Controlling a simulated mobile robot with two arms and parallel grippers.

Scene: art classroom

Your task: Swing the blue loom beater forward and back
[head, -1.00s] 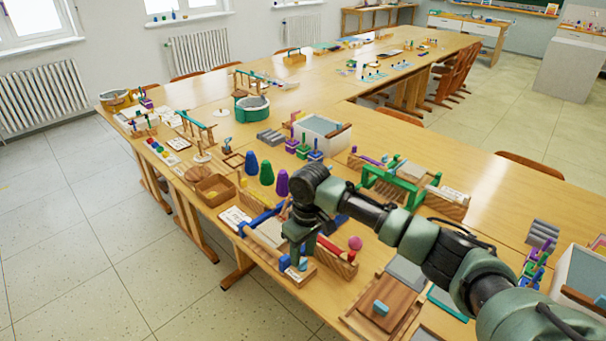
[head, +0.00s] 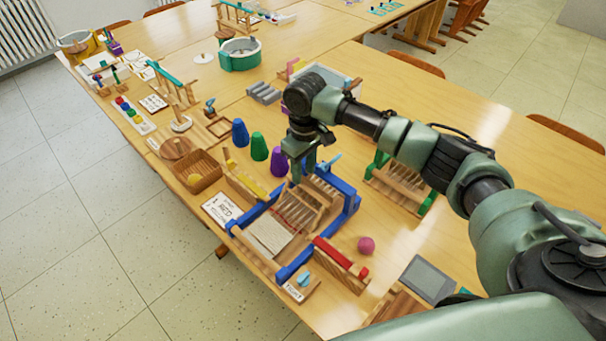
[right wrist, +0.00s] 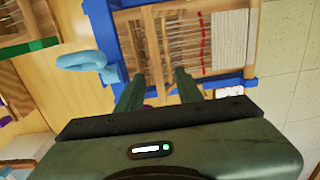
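The blue loom (head: 347,205) stands on the table in the middle of the head view, with wooden slats and a pale woven cloth (head: 268,236) at its near end. Its wooden beater (head: 308,210) stands across the frame. My right gripper (head: 298,176) is over the loom, close to the beater. In the right wrist view its two fingers (right wrist: 158,78) are apart, with the wooden beater bar (right wrist: 153,45) showing between and beyond them. Whether they touch it I cannot tell. A light-blue crank (right wrist: 83,60) sticks out of the blue frame (right wrist: 101,28). My left gripper is not in view.
Blue, green and purple cones (head: 259,147) stand left of the gripper. A red-barred wooden block (head: 341,256) and a pink ball (head: 366,245) lie right of the loom.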

